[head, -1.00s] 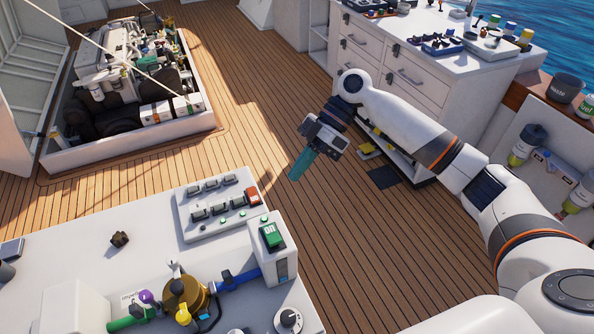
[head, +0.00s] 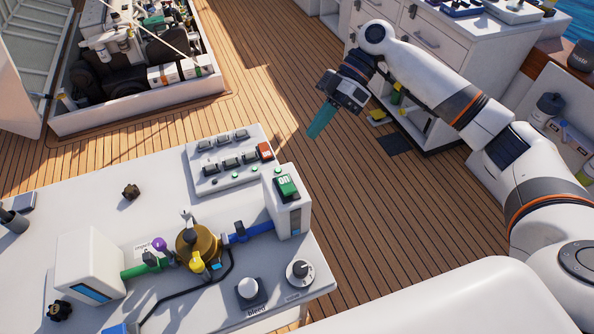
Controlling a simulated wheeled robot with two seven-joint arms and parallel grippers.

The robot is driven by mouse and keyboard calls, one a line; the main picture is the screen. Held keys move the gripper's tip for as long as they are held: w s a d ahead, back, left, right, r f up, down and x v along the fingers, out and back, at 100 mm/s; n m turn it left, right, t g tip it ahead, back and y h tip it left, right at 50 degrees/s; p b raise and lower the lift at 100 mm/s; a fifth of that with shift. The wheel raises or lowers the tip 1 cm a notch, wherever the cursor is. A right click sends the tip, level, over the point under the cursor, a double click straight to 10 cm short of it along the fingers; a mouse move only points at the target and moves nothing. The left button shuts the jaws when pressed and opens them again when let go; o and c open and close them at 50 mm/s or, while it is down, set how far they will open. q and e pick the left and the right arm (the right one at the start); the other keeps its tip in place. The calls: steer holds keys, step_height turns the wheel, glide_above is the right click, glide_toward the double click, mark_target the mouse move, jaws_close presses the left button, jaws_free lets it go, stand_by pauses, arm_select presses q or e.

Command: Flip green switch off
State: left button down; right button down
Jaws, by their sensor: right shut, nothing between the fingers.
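The green switch (head: 287,187) is a rocker marked "ON" on top of a white box (head: 288,215) at the right edge of the white console (head: 150,200). A red switch (head: 265,151) sits on the grey switch panel (head: 228,160) just behind it. My right gripper (head: 320,121) is above the deck, up and to the right of the green switch and well apart from it. Its teal fingers are shut and empty, pointing down and left. My left gripper is not in view.
On the console are a brass valve (head: 196,245) with coloured handles, a white knob (head: 249,288), a dial (head: 300,273) and a small dark knob (head: 131,191). The open engine hatch (head: 140,115) is at the upper left. White drawers (head: 440,60) stand behind my right arm. The deck between is clear.

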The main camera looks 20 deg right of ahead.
steer(key=p, duration=0.2)
glide_above(290, 188)
steer(key=w+d, duration=0.2)
steer(key=f, duration=0.4)
steer(key=shift+w+d+f, duration=0.2)
steer(key=shift+f, duration=0.15)
steer(key=f, duration=0.1)
steer(key=f+p, duration=0.1)
steer(key=s+f, duration=0.1)
steer(key=shift+s+a+f, duration=0.1)
steer(key=shift+a+f, duration=0.1)
steer(key=shift+a, duration=0.05)
steer(key=shift+s+f+p, duration=0.15)
steer(key=shift+f+p, duration=0.15)
steer(key=shift+f, duration=0.3)
steer(key=shift+s+f+b, duration=0.2)
steer(key=shift+f+b, duration=0.2)
steer(key=shift+r, duration=0.15)
steer(key=shift+w, duration=0.15)
